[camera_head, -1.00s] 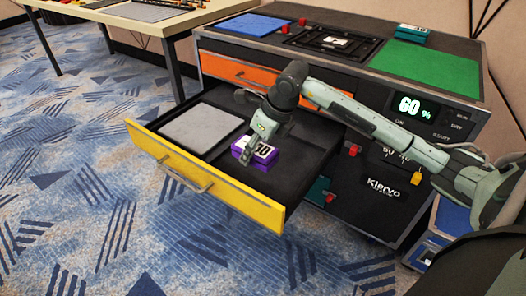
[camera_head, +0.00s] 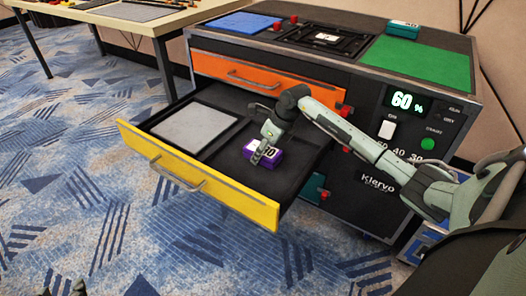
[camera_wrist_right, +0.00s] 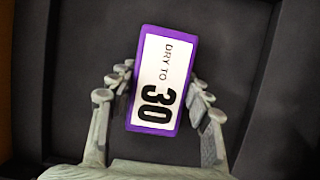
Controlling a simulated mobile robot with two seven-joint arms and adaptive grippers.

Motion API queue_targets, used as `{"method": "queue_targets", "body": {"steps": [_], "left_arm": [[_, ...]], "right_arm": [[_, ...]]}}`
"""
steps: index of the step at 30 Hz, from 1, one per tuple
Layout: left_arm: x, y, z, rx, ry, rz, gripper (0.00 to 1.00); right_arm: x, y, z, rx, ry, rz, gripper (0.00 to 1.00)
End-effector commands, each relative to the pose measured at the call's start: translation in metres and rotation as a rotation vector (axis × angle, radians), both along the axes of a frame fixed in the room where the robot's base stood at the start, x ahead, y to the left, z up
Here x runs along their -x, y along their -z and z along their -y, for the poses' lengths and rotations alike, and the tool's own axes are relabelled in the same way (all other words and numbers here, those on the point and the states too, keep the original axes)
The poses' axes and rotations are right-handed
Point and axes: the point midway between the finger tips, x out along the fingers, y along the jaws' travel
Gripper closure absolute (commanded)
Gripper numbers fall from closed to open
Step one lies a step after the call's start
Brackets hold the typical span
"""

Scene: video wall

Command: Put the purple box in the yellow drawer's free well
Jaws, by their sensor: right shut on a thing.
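The yellow drawer (camera_head: 195,183) stands pulled out, with a grey pad (camera_head: 194,127) in its left well and a dark, otherwise empty right well (camera_head: 270,182). The purple box (camera_head: 275,160), with a white "DRY TO 30" label, is in or just over that right well; I cannot tell whether it touches the floor. My right gripper (camera_head: 261,154) comes from above and is shut on the box. In the right wrist view the box (camera_wrist_right: 162,79) sits between both fingers. Only the tips of my left gripper (camera_head: 68,289) show at the bottom left edge, apart and empty.
An orange drawer (camera_head: 247,75) is shut above the yellow one. The cabinet top carries a blue mat (camera_head: 243,25), a green mat (camera_head: 418,62) and a teal box (camera_head: 403,29). A table (camera_head: 115,14) stands at the back left. Carpet in front is clear.

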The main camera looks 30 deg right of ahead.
Motion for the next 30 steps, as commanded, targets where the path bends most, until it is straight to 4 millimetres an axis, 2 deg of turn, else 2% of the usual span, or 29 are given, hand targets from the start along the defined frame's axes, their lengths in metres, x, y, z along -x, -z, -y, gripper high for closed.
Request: {"method": "queue_targets", "body": {"steps": [10, 11, 16, 27, 30], "left_arm": [[-0.002, -0.002, 0.001, 0.004, 0.002, 0.014, 0.6], [-0.002, -0.003, 0.002, 0.006, 0.003, 0.02, 0.6], [-0.002, -0.004, 0.003, 0.007, 0.005, 0.021, 0.6], [-0.001, -0.004, 0.002, 0.006, 0.004, 0.012, 0.6], [0.003, 0.002, -0.002, -0.007, -0.003, -0.022, 0.6]], "right_arm": [[-0.001, 0.0, 0.001, 0.002, 0.0, 0.002, 0.85], [0.0, 0.0, 0.0, 0.001, -0.001, 0.0, 0.5], [0.0, 0.0, 0.0, 0.001, 0.0, 0.0, 0.3], [0.0, -0.002, 0.0, 0.001, 0.0, 0.0, 0.3], [0.004, -0.014, 0.004, 0.005, -0.001, 0.002, 0.3]]}}
